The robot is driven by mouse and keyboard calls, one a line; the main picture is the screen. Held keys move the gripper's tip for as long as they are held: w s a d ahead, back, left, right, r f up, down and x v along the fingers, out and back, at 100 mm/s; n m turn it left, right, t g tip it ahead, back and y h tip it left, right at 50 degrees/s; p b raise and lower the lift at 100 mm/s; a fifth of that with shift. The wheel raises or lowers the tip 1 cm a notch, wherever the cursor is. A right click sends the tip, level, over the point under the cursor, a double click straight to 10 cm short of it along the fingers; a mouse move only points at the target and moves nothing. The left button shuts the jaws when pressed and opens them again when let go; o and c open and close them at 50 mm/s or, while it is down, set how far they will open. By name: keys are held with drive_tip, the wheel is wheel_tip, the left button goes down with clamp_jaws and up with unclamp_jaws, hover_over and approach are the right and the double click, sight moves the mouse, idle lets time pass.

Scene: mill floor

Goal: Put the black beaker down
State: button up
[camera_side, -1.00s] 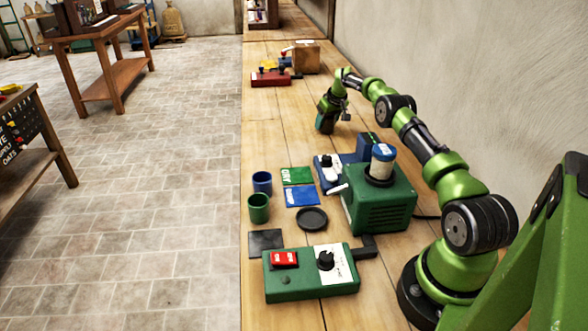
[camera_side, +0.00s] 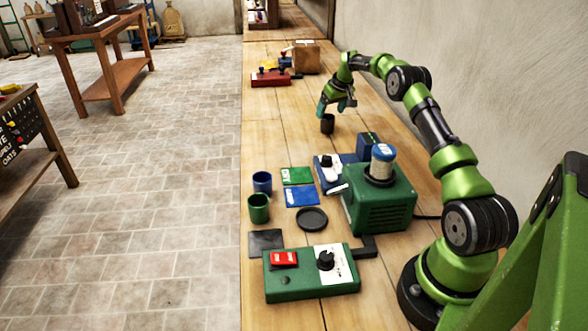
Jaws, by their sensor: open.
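The black beaker (camera_side: 327,124) stands upright on the wooden bench, beyond the blue device and left of my arm. My gripper (camera_side: 336,106) is open just above and to the right of the beaker. From this view I cannot tell whether a finger still touches its rim. Nothing is held between the fingers that I can see.
Nearer on the bench are a blue cup (camera_side: 262,183), a green cup (camera_side: 259,209), a black dish (camera_side: 312,219), a green machine (camera_side: 383,208) and a green switch box (camera_side: 310,275). A wooden block (camera_side: 306,58) and a red device (camera_side: 271,79) stand farther back. Bench left of the beaker is clear.

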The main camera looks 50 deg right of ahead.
drive_tip(key=s+a+r, duration=0.2)
drive_tip(key=a+r, duration=1.4)
drive_tip(key=s+a+r+t+y, duration=0.1)
drive_tip(key=s+a+r, duration=0.2)
drive_tip(key=a, duration=0.4)
drive_tip(key=s+a+r+t, duration=0.1)
drive_tip(key=s+a+r, duration=0.25)
drive_tip(key=a, duration=0.35)
drive_tip(key=s+a+f+y, duration=0.1)
drive_tip(key=s+a+f, duration=0.1)
drive_tip(key=s+a, duration=0.5)
drive_tip(key=s+a+f+t+y, duration=0.1)
drive_tip(key=s+a+f, duration=0.1)
drive_tip(key=s+a, duration=0.6)
drive_tip(key=s, duration=0.5)
drive_tip(key=shift+s+f+y, duration=0.2)
drive_tip(key=shift+f+y, duration=0.2)
